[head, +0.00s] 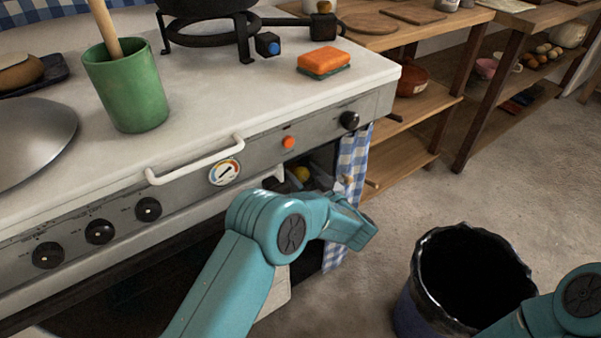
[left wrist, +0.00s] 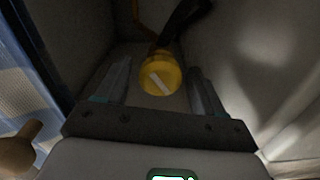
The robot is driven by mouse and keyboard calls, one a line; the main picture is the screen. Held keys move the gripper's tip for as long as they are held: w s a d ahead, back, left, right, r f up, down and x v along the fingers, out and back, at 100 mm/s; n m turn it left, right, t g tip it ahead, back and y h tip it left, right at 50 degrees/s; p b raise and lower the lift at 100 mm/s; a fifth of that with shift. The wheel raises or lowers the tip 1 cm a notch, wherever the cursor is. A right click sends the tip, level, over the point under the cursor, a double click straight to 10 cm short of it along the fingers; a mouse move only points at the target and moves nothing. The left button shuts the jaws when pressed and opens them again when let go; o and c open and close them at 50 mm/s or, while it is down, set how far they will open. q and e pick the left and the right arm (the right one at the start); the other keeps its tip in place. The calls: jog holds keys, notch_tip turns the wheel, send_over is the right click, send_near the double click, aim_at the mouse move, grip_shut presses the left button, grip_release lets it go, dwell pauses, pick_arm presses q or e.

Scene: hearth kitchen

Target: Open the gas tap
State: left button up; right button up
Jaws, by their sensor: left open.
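In the head view, a small yellow part of the tap (head: 302,174) shows in the opening under the stove's front panel. My left gripper (left wrist: 160,90) is open, with one finger on each side of the tap in the left wrist view. I see no contact between the fingers and the knob. In the head view my left arm hides part of the opening. My right gripper is out of view.
A blue checked cloth (head: 352,160) hangs at the opening's right side, near a wooden knob (left wrist: 18,148). A white rail (head: 195,160), black knobs and a gauge (head: 224,172) line the stove front. A lined bin (head: 425,300) stands on the floor at right.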

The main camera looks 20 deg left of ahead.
pick_arm(q)
jog(key=c, duration=1)
jog(key=shift+n, duration=0.3)
jog(key=shift+c, duration=0.2)
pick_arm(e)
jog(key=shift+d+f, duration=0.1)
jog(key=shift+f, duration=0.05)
pick_arm(q)
jog(key=n+b, duration=0.2)
jog(key=n, duration=0.2)
jog(key=shift+b, duration=0.3)
jog(key=n+b, duration=0.2)
jog(key=n, duration=0.2)
jog(key=shift+a, duration=0.15)
jog(key=shift+s+r+n+b, duration=0.1)
jog(key=shift+r+n+b, duration=0.05)
jog(key=shift+n+b, duration=0.95)
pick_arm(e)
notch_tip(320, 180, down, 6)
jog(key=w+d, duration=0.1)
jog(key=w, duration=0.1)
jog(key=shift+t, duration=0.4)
pick_arm(q)
jog(key=shift+a+n, duration=0.1)
jog(key=shift+n, duration=0.2)
